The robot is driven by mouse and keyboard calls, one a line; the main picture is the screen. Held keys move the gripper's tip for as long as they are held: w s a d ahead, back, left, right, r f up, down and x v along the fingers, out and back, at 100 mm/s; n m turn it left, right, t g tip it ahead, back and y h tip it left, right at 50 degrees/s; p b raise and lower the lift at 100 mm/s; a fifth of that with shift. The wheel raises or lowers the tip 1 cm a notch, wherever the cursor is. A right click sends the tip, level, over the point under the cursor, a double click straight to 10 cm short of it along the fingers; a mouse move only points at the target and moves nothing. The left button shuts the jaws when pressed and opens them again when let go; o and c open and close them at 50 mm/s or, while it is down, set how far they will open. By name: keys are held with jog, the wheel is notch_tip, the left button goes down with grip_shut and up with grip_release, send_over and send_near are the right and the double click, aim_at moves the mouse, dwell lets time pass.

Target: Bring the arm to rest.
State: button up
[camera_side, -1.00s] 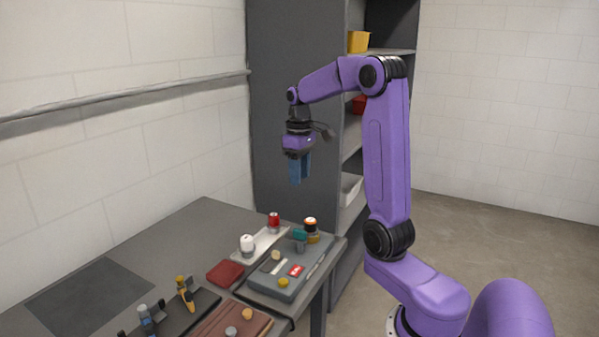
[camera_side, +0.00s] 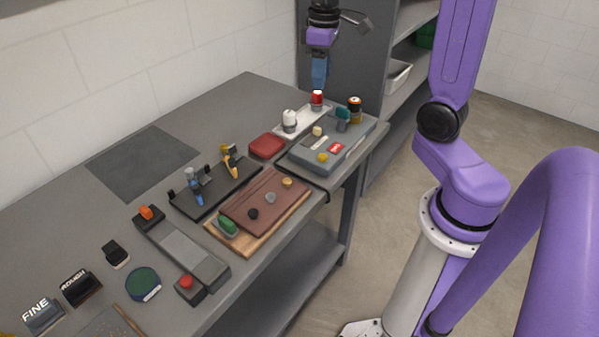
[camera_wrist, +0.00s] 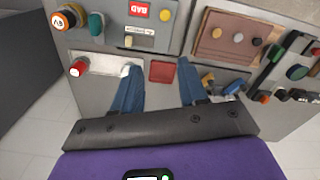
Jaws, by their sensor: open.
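My gripper (camera_side: 319,86) hangs with its blue fingers pointing down, above the far end of the workbench (camera_side: 243,92) in the side view. In the wrist view its two blue fingers (camera_wrist: 160,66) stand well apart with nothing held between them. A red square pad (camera_wrist: 162,72) shows beyond the gap, down on the bench. The red-topped jar (camera_side: 317,98) appears just under the fingertips in the side view; the height between them is hard to judge. The upper part of my arm is cut off by the frame.
A grey tray (camera_side: 358,146) carries small parts and an orange-topped jar (camera_side: 355,104). A white-topped jar (camera_side: 289,120) stands nearby. A brown board (camera_side: 262,208) and several tools fill the bench's near side. A shelf unit (camera_side: 410,112) stands behind; open floor lies right.

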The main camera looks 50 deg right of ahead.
jog(key=s+a+f+n, duration=0.2)
jog(key=s+a+n, duration=0.2)
jog(key=s+a, duration=0.6)
jog(key=s+a+f+n, duration=0.1)
jog(key=s+a+n, duration=0.1)
jog(key=s, duration=0.4)
jog(key=s+a+f+n, duration=0.2)
jog(key=s, duration=0.4)
jog(key=shift+n, duration=0.3)
